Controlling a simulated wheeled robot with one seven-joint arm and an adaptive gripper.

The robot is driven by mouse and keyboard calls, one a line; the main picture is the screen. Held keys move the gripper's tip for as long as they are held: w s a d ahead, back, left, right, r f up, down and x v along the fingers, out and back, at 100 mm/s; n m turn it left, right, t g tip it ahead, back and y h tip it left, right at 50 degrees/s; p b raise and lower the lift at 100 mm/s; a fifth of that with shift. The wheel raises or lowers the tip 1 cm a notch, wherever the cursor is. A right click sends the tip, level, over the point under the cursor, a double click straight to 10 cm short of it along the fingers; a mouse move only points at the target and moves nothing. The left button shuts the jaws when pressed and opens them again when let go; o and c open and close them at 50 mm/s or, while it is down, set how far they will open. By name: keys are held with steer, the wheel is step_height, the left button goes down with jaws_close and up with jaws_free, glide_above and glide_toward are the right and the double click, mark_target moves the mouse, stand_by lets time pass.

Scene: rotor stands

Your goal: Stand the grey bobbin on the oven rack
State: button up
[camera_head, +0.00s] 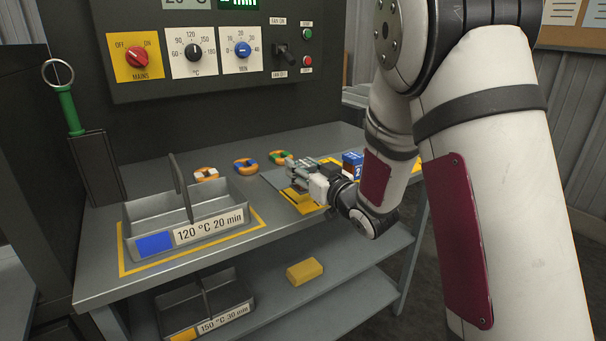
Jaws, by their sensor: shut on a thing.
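No oven rack can be told for sure in this view. A grey two-part tray (150,214) labelled "120 °C 20 min" with a blue patch stands at the bench's left front, inside a yellow outline, apart from my gripper.
A blue block (352,163) stands beside my gripper. The lower shelf holds a yellow block (305,271) and a "150 °C 30 min" tray (238,292). A control panel (215,50) rises behind.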

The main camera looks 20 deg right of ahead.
mark_target(303, 161)
steer(key=w, duration=0.2)
steer(key=w+d, duration=0.1)
steer(key=w, duration=0.1)
steer(key=shift+f, duration=0.2)
steer(key=shift+w+d+f+b, duration=0.1)
steer(key=shift+f+b, duration=0.15)
steer(key=shift+f, duration=0.25)
steer(key=shift+w+f+b, duration=0.15)
steer(key=shift+f+b, duration=0.05)
steer(key=shift+f, duration=0.35)
steer(key=shift+w+d+f+b, duration=0.1)
steer(key=shift+f+b, duration=0.15)
steer(key=shift+f, duration=0.25)
steer(key=shift+f, duration=0.2)
steer(key=o, duration=1.4)
steer(key=p+v, duration=0.1)
steer(key=v, duration=1.3)
steer(key=shift+w, duration=0.15)
